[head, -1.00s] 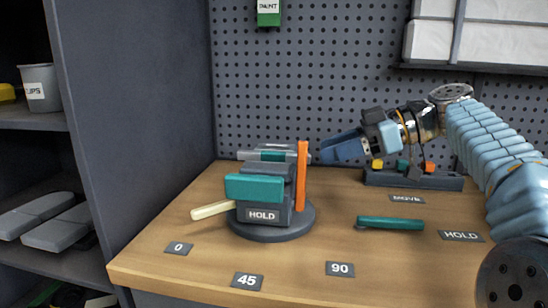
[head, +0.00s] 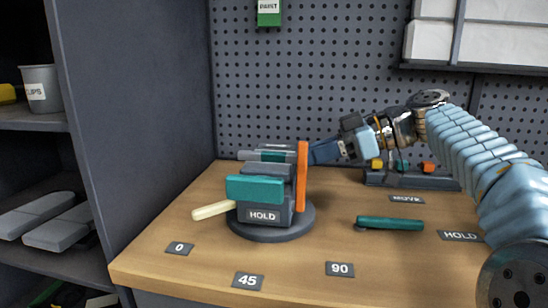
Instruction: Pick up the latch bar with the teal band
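A grey bar with a teal middle section (head: 272,155) lies across the top back of the turntable fixture (head: 262,188). It looks like the latch bar with the teal band, and its right end is hidden behind the upright orange plate (head: 303,175). My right gripper (head: 318,152) reaches in from the right, its dark blue fingers pointing left. Its tips are at or behind the orange plate, so I cannot tell whether they touch the bar or how far apart they are. My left gripper is not in view.
The fixture has a large teal block (head: 255,189), a cream handle (head: 212,210) and a round dark base. A loose teal bar (head: 390,223) lies to the right. A dark rack (head: 410,181) with small coloured pieces stands at the back.

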